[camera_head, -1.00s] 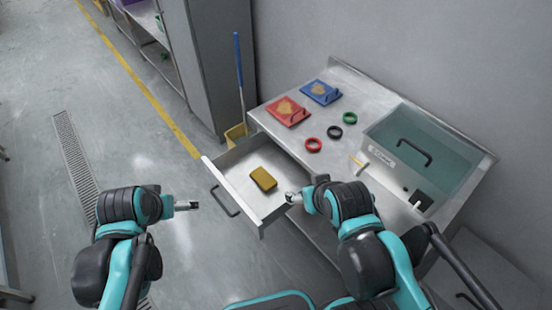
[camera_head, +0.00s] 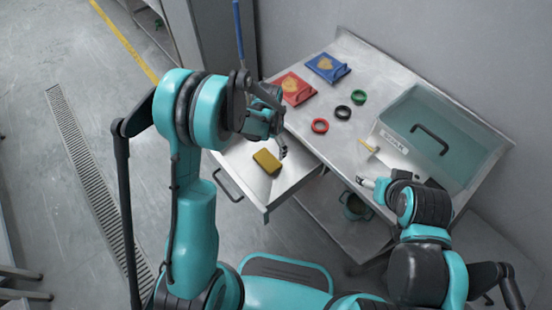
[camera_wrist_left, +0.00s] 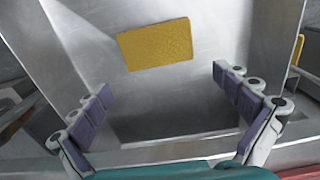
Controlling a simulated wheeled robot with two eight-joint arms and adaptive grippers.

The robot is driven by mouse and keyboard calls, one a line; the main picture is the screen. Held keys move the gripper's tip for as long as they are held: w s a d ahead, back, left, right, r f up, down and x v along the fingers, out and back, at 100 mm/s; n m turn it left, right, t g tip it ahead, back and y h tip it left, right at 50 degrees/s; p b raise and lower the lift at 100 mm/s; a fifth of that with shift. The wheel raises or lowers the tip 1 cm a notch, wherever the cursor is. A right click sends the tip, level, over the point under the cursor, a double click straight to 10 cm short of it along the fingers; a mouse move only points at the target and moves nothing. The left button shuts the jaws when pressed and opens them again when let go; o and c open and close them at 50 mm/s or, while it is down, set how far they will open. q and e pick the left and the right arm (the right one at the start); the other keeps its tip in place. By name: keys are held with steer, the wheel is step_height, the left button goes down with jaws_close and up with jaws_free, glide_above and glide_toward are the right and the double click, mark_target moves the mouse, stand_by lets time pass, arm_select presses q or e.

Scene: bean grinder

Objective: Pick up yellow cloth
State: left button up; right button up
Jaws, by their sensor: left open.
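The yellow cloth (camera_head: 267,161), a small folded block, lies flat in the open metal drawer (camera_head: 277,193). It also shows in the left wrist view (camera_wrist_left: 155,45), beyond the fingers and apart from them. My left gripper (camera_head: 281,151) is over the drawer, close to the cloth's far right side in the head view. In the left wrist view its two purple-padded fingers (camera_wrist_left: 162,82) are spread wide with nothing between them. My right gripper (camera_head: 367,182) is beside the table's front edge, away from the cloth; its fingers are too small to judge.
The drawer's walls surround the cloth. The metal table (camera_head: 353,80) above holds a red board (camera_head: 291,88), a blue board (camera_head: 327,67), several rings and a transparent box (camera_head: 440,130). A blue-handled stick (camera_head: 238,35) stands behind the drawer.

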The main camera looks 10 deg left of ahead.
mark_target(271, 157)
arm_select(q)
step_height(271, 157, down, 7)
steer(key=b, duration=0.3)
steer(key=shift+s+f, duration=0.1)
steer(key=shift+f, duration=0.05)
steer(key=c, duration=0.8)
